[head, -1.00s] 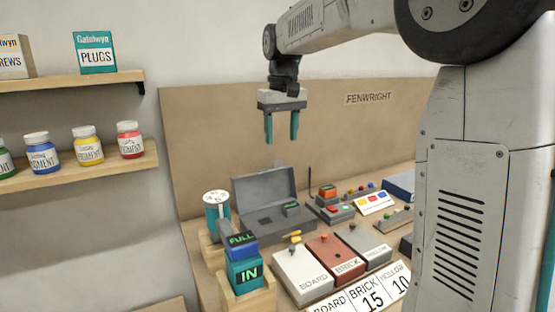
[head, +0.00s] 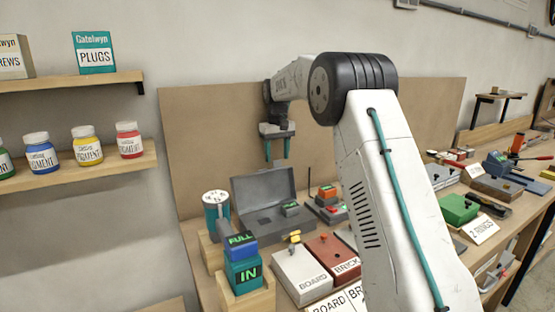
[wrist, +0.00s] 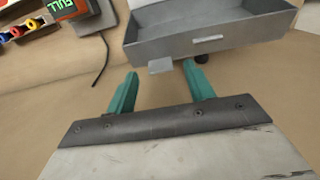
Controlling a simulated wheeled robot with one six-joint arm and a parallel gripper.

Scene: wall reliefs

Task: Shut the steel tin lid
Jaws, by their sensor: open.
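The grey steel tin (head: 262,222) stands on the bench in the head view. Its lid (head: 264,187) is raised and leans back toward the brown board. In the wrist view, the open fingers (wrist: 160,72) show below a grey shallow metal part (wrist: 205,38) with a small pale bar and a tab. This looks like part of the tin, but I cannot tell which part. No contact is clear.
A teal IN block (head: 244,272) with a blue FULL block (head: 239,242) stands left of the tin. BOARD (head: 301,272) and BRICK (head: 333,256) boxes stand in front. A brown board (head: 215,130) rises behind. My arm hides part of the bench at right.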

